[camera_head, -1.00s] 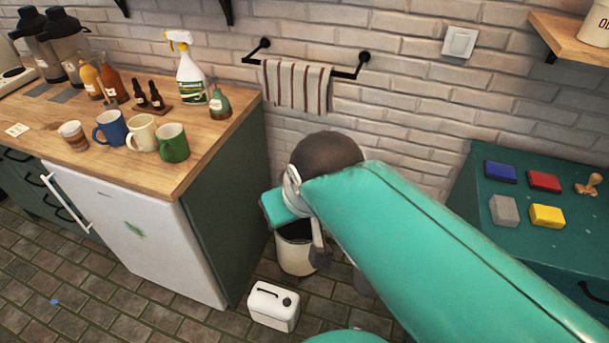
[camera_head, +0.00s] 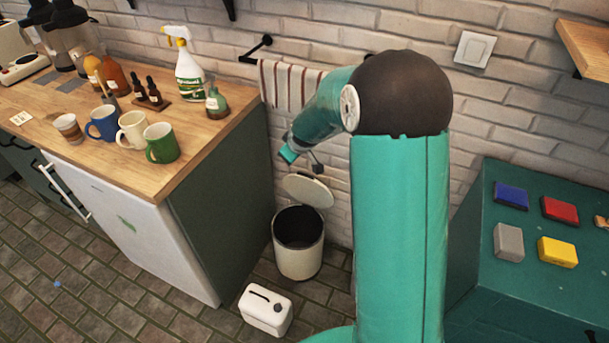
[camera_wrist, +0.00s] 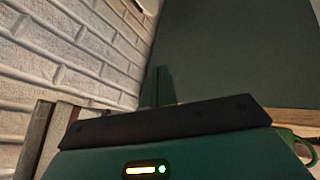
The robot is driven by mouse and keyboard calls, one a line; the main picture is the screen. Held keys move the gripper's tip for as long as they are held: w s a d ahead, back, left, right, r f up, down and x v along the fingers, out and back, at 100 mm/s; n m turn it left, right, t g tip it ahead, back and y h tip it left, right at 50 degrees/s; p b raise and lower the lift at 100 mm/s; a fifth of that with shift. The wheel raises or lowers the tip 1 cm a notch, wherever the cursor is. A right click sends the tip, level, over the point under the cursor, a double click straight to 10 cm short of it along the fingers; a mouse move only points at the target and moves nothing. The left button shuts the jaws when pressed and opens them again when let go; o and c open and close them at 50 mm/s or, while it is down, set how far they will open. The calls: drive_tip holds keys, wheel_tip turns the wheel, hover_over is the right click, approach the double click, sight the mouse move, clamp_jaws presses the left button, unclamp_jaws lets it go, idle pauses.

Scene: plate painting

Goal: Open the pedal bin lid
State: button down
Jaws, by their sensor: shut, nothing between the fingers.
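The pedal bin (camera_head: 298,258) is a cream cylinder on the floor between the counter cabinet and the brick wall. Its lid (camera_head: 309,190) is open, tilted up at the back, and the dark inside shows. My gripper (camera_head: 318,168) is above the raised lid, apparently close to it; I cannot tell whether they touch. It is small and partly hidden by my wrist, and it looks shut and empty. The wrist view shows neither the bin nor the fingertips.
The wooden counter (camera_head: 215,135) with mugs and bottles is at left. A striped towel (camera_head: 285,84) hangs behind my arm. A green cabinet (camera_head: 500,285) with coloured pads is at right.

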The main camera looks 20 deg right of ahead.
drive_tip(key=w+d+f+n, duration=0.1)
drive_tip(key=w+d+f, duration=0.1)
drive_tip(key=f, duration=0.6)
drive_tip(key=w+d+f, duration=0.2)
drive_tip(key=f, duration=0.5)
drive_tip(key=w+d+f+n, duration=0.1)
drive_tip(key=w+d+f, duration=0.1)
drive_tip(key=f, duration=0.6)
drive_tip(key=shift+t+h, duration=0.3)
drive_tip(key=shift+t, duration=0.1)
drive_tip(key=shift+w+d+f, duration=0.5)
drive_tip(key=shift+w+f, duration=0.55)
drive_tip(key=shift+w, duration=0.4)
drive_tip(key=shift+w+d+f, duration=0.5)
drive_tip(key=shift+w+f, duration=0.5)
drive_tip(key=shift+w, duration=0.45)
drive_tip(key=shift+w+d+f, duration=0.5)
drive_tip(key=shift+w+f, duration=0.55)
drive_tip(key=shift+w, duration=0.4)
drive_tip(key=shift+m+g, duration=0.3)
drive_tip(key=shift+g, duration=0.1)
drive_tip(key=shift+w+d+r, duration=0.2)
drive_tip(key=shift+w+d, duration=0.7)
drive_tip(key=shift+w+d+r, duration=0.2)
drive_tip(key=shift+w+d, duration=0.7)
drive_tip(key=shift+a, duration=0.1)
